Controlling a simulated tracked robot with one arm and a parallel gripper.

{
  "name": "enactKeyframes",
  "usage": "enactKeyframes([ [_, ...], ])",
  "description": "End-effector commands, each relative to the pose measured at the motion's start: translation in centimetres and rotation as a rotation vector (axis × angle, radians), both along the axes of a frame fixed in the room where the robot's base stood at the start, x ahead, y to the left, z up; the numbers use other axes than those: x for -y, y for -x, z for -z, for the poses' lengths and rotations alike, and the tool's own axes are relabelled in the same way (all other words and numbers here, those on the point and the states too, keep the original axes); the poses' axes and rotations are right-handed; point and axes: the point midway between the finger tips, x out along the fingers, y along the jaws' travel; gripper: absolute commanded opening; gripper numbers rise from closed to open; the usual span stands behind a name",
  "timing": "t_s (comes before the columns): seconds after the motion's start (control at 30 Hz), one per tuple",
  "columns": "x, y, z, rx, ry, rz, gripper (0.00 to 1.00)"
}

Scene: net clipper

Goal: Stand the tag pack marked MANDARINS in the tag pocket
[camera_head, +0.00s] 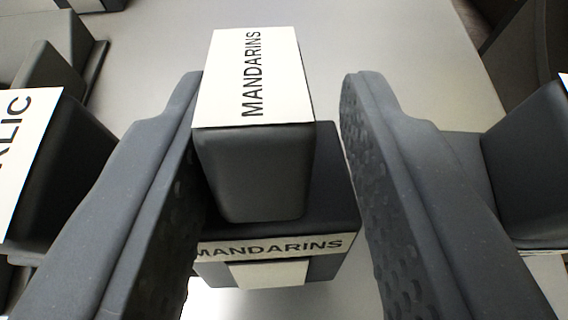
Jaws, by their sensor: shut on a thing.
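The tag pack marked MANDARINS (262,75) is a dark block with a white label on its top face. It shows upright between the two fingers of my gripper (272,100). The left finger lies against its side; a gap shows on the right, but the jaws are shut on it. Just below it is a dark holder (335,205), with a MANDARINS strip (270,247) on its front and a plain pale plate under the strip. The pack overlaps the holder in the view. Its lower end is hard to see, so I cannot tell whether it sits inside.
A dark pack with a white label ending in "LIC" (22,150) stands at the left, cut by the frame. Another dark block (535,150) stands at the right, partly behind my right finger. The pale surface (400,45) behind the MANDARINS pack is clear.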

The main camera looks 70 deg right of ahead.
Motion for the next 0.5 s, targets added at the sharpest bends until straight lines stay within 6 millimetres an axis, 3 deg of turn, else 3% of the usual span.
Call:
enactKeyframes([
  [0.27,0.01,0.00,0.06,0.001,0.001,0.000,0.08],
  [0.3,0.02,0.01,0.12,0.000,0.001,0.001,0.35],
  [0.37,0.01,0.00,0.12,0.001,0.000,0.000,0.51],
  [0.5,0.01,0.01,0.13,0.001,0.000,0.001,0.54],
])
